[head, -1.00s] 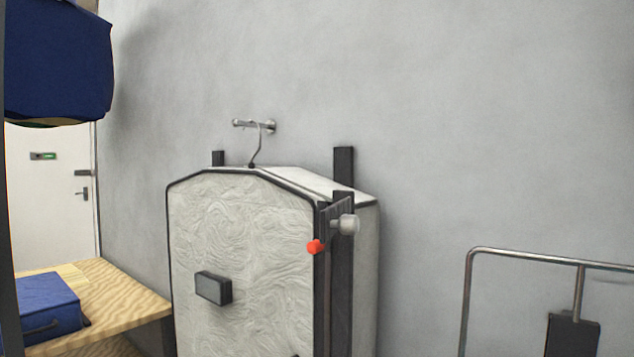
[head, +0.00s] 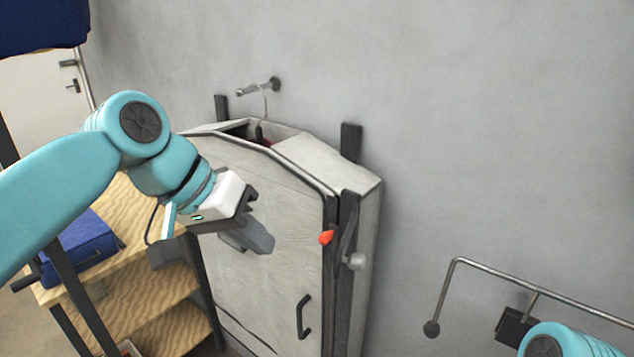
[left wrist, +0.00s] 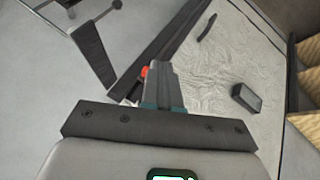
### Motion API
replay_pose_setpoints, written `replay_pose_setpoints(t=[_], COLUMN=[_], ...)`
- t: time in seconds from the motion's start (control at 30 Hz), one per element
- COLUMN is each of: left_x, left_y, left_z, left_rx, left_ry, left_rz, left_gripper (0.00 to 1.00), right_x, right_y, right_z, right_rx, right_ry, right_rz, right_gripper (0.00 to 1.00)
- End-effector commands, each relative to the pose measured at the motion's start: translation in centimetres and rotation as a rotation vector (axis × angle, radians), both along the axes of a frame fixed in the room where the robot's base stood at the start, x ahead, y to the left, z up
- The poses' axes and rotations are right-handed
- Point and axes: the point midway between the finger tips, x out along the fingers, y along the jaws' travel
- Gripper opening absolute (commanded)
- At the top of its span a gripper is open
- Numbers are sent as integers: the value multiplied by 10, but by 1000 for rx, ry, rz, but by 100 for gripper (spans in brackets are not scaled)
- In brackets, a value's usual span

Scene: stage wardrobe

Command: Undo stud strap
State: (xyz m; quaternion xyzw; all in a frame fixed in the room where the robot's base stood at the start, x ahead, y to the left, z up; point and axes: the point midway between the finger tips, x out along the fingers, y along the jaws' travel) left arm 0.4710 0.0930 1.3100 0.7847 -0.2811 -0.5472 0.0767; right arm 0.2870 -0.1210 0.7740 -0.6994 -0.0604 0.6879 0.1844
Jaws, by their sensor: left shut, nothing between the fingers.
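A pale wardrobe case (head: 265,270) with dark edging stands against the wall. At its right front corner are a dark strap (head: 348,225), a red tip (head: 327,237) and a pale grey knob-like stud (head: 356,261). I cannot tell whether the strap sits on the stud. My left gripper (head: 262,243) is shut and empty, in front of the case's front panel, left of the red tip. In the left wrist view, the fingers (left wrist: 163,84) point towards the panel, and the red tip (left wrist: 145,71) shows beside them, partly hidden. My right gripper is out of view.
A dark handle (head: 303,316) is on the front panel. A wall hook (head: 258,87) is above the case, whose top shows a dark gap. A wooden shelf (head: 125,236) with a blue case (head: 82,250) stands left. A metal rail (head: 450,290) is at right; wall space lies between.

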Motion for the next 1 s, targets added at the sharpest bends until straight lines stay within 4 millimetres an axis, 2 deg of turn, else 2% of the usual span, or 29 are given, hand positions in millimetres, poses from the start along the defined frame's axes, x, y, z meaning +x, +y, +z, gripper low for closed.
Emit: replay_pose_setpoints(t=[0.03,0.1,0.17,0.23,0.37,0.77,1.0], left_x=[-13,-28,-37,-41,-39,-17,-25], left_y=[3,6,9,9,2,-44,-76], left_z=[44,72,85,89,77,10,11], left_rx=[-7,-12,-14,-14,-13,-12,-13], left_ry=[-21,-35,-42,-44,-41,-39,-42], left_rz=[-23,-48,-62,-71,-74,-76,-76], left_gripper=[0,0,0,0,0,0,0], right_x=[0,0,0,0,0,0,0], right_y=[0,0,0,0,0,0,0], right_z=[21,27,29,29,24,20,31], right_rx=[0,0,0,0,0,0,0], right_ry=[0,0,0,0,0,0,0], right_rz=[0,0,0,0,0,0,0], right_gripper=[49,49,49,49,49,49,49])
